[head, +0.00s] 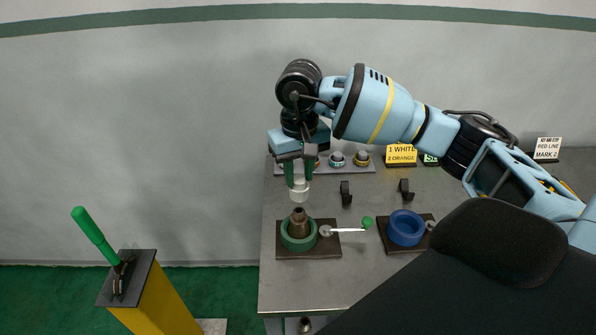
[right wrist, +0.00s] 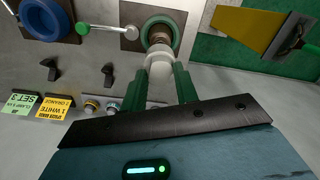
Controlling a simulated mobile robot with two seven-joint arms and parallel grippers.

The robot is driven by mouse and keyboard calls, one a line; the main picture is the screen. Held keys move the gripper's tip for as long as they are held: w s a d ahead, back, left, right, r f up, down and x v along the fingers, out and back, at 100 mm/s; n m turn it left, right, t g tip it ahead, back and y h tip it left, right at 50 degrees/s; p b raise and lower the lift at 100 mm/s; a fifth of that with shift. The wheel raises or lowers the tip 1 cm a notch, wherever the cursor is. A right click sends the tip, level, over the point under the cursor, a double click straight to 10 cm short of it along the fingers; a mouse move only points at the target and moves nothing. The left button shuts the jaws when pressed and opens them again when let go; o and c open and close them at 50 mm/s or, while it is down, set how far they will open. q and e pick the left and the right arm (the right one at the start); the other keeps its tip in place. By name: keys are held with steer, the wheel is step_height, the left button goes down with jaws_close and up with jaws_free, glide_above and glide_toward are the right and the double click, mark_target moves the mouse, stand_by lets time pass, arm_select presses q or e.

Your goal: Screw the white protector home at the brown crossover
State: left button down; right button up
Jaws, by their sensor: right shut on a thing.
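My right gripper (head: 299,178) points down and is shut on the white protector (head: 299,192), a short white cylinder. The brown crossover (head: 298,224) stands upright in the green ring vise (head: 298,243) on a dark plate. The protector is above the crossover's top and looks roughly in line with it, with a small gap in the head view. In the right wrist view the protector (right wrist: 160,66) sits between the green fingers and overlaps the crossover (right wrist: 160,37), so the gap cannot be judged there. My left gripper is not in view.
A blue ring vise (head: 405,228) stands to the right. A white handle with a green knob (head: 367,222) lies between the vises. Two black hooks (head: 345,194) and a rack of small rings (head: 362,158) are behind. A green lever (head: 92,232) tops a yellow post at left.

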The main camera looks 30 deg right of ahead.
mark_target(299, 179)
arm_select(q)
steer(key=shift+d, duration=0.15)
